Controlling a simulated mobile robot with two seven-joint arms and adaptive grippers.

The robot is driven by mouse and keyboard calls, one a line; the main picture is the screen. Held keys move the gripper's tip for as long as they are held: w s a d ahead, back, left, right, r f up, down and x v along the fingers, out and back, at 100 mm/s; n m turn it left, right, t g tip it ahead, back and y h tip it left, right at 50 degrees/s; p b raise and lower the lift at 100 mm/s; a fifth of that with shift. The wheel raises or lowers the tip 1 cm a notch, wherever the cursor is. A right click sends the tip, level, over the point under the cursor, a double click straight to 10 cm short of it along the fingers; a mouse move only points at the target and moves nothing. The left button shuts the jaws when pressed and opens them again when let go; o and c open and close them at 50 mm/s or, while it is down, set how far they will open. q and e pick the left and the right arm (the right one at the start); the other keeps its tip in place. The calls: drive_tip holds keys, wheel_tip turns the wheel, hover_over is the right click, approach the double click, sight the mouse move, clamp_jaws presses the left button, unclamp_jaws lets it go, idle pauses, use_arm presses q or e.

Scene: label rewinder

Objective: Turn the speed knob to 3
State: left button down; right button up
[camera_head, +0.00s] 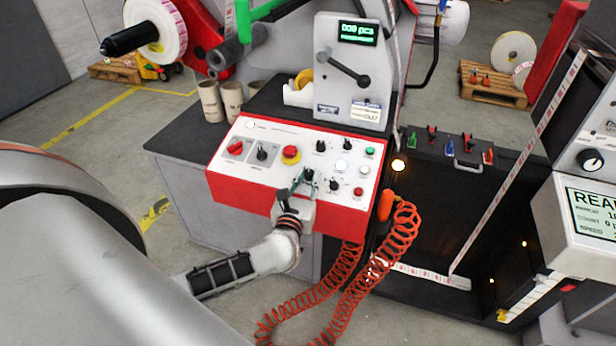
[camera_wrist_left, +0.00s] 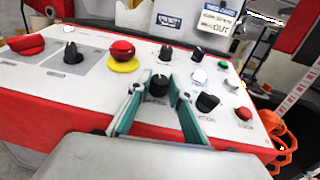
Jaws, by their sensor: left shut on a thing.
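The control panel (camera_head: 262,132) is a white sloped face on a red box, with several black knobs. My left gripper (camera_head: 300,182) reaches its front edge from below. In the left wrist view the gripper (camera_wrist_left: 157,93) has its two greenish fingers on either side of a black knob (camera_wrist_left: 159,82) and is shut on it. That knob also shows at the fingertips in the head view (camera_head: 309,174). Its label and scale are too small or hidden to read, so I cannot tell its setting. My right gripper is not in view.
A red mushroom button (camera_wrist_left: 122,50) on a yellow ring sits left of the held knob. Other black knobs (camera_wrist_left: 207,102) stand close on its right. A coiled orange hose (camera_head: 404,225) hangs right of the panel. A tape dispenser (camera_head: 299,90) stands behind it.

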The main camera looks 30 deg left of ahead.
use_arm(q)
drive_tip(key=shift+m+h, duration=0.3)
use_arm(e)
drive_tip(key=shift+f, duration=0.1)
use_arm(q)
drive_tip(key=m+h, duration=0.1)
drive_tip(key=m+t+h+b, duration=0.1)
drive_tip(key=m+h, duration=0.1)
drive_tip(key=shift+a+f+h, duration=0.1)
drive_tip(key=shift+a+h, duration=0.2)
drive_tip(key=m+h+b, duration=0.1)
drive_tip(key=h+b, duration=0.1)
drive_tip(key=m+h+b, duration=0.2)
drive_tip(key=m+g+h+b, duration=0.1)
drive_tip(key=m+h+b, duration=0.1)
drive_tip(key=shift+a+f+b, duration=0.15)
drive_tip(key=shift+f+b, duration=0.1)
drive_tip(key=shift+b, duration=0.15)
drive_tip(key=shift+r+m+h+b, duration=0.4)
drive_tip(key=shift+m+h+b, duration=0.1)
drive_tip(key=shift+h+b, duration=0.2)
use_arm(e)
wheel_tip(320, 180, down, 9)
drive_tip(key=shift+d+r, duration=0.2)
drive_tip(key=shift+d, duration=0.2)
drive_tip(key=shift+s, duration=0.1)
